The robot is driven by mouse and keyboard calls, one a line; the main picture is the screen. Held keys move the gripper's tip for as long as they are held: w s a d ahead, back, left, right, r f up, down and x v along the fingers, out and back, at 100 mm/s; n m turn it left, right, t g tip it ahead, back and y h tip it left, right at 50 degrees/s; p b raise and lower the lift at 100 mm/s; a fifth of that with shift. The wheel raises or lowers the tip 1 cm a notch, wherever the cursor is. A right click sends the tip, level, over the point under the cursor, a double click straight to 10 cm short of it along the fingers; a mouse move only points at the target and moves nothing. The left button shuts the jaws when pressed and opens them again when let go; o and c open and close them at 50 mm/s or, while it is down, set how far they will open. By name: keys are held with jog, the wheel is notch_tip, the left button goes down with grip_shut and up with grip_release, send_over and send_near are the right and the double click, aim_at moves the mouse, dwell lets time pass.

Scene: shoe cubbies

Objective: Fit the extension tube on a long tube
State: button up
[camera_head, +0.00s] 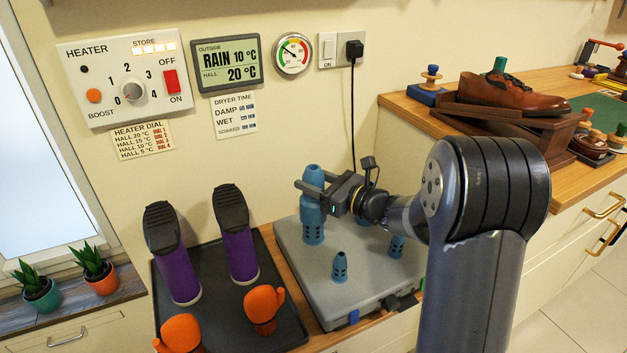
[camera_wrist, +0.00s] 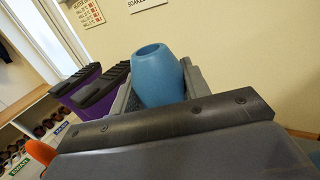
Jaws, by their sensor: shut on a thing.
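The blue extension tube (camera_head: 313,176) stands upright at the back left of the grey dryer box (camera_head: 362,285). My gripper (camera_head: 312,190) is shut on it from the right. In the wrist view, the tube's open rounded top (camera_wrist: 158,75) rises between the jaws. Directly below and in line with it is a blue tube with slots (camera_head: 313,232) on the box. I cannot tell how far the two are seated together. A short slotted blue tube (camera_head: 340,267) stands at the front, and another (camera_head: 396,247) at the right. A further blue piece behind my gripper is mostly hidden.
Left of the box, a dark tray (camera_head: 225,300) holds purple boots (camera_head: 237,245) and orange gloves (camera_head: 263,308). A black plug (camera_head: 354,49) and cord hang on the wall behind. A wooden counter with a brown shoe (camera_head: 515,93) is at the right.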

jog(key=shift+f+b, duration=0.3)
jog(key=shift+f, duration=0.15)
jog(key=o, duration=1.1)
jog(key=shift+c, duration=0.2)
jog(key=shift+d, duration=0.1)
jog(key=p+v, duration=0.2)
jog(key=v, duration=0.8)
jog(key=shift+s+d, duration=0.2)
jog(key=shift+s, duration=0.1)
jog(key=x, duration=0.3)
jog(key=b+x, duration=0.1)
jog(key=x, duration=0.7)
jog(key=shift+r, duration=0.3)
jog(key=shift+d+r, duration=0.1)
jog(key=shift+r, duration=0.2)
